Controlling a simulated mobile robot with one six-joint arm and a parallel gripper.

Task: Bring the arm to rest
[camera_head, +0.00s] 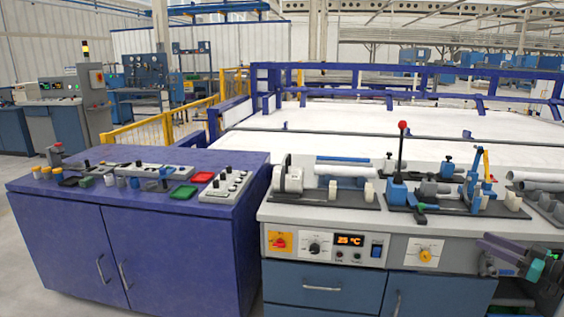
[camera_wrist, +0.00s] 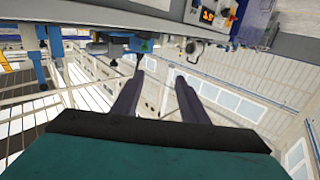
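My gripper (camera_head: 484,254) shows at the lower right of the head view, in front of the grey workbench (camera_head: 310,212) and below its top edge. Its dark fingers point left in the picture. In the wrist view my gripper (camera_wrist: 159,76) has its two fingers spread apart with nothing between them. Most of my arm is outside the head view.
The workbench carries a pipe (camera_head: 342,170) in a fixture, a clamp device with a red-knobbed lever (camera_head: 403,126), and more pipes (camera_head: 538,178) at the right. A purple cabinet (camera_head: 80,225) with control boxes stands left. Blue railings (camera_head: 400,69) run behind.

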